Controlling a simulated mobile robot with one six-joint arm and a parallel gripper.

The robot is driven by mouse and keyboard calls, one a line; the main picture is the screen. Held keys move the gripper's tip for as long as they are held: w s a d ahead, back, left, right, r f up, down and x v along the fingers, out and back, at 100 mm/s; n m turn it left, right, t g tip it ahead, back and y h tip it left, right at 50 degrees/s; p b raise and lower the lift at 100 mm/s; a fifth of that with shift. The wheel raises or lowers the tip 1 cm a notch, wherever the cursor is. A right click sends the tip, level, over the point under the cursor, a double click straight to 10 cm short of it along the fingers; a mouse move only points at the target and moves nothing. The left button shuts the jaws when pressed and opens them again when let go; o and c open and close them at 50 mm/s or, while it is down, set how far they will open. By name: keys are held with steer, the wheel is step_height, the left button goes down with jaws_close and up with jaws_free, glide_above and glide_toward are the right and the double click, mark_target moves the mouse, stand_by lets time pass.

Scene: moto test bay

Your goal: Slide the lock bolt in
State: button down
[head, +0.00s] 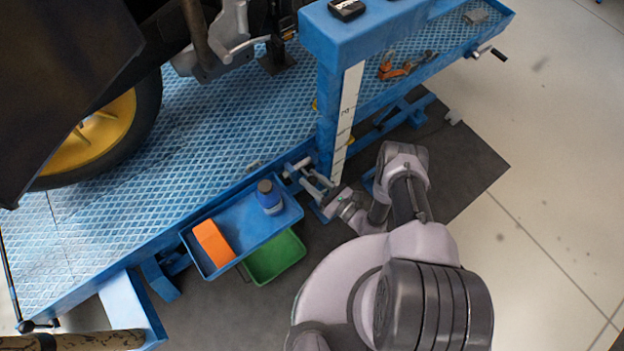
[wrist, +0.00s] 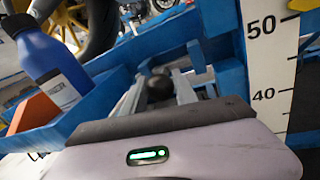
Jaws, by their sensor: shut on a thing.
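The lock bolt shows as a dark round knob (wrist: 160,88) in the wrist view, at the blue frame of the lift. My gripper (wrist: 158,98) has one grey finger on each side of this knob and is shut on it. In the head view my gripper (head: 312,180) reaches in low at the platform's near edge, just left of the foot of the blue post. The knob is too small to make out there. The bolt's shaft and its hole are hidden, so I cannot tell how deep the bolt sits.
A blue tray (head: 226,262) with a blue bottle (head: 269,197) and an orange block (head: 213,243) is close left of my gripper. A green bin (head: 275,258) sits below it. The blue post (head: 328,110) with its white scale (head: 347,120) stands close right. Open floor lies right.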

mark_target(314, 162)
stand_by(0.9)
steer(key=shift+w+d, duration=0.75)
steer(key=shift+d, duration=0.35)
steer(key=shift+w+d, duration=0.75)
steer(key=shift+d, duration=0.35)
steer(key=c, duration=1)
jaws_free()
steer(key=shift+d, duration=0.15)
steer(key=p+v, duration=0.1)
steer(key=v, duration=1.6)
steer(key=shift+s+d+r, duration=0.1)
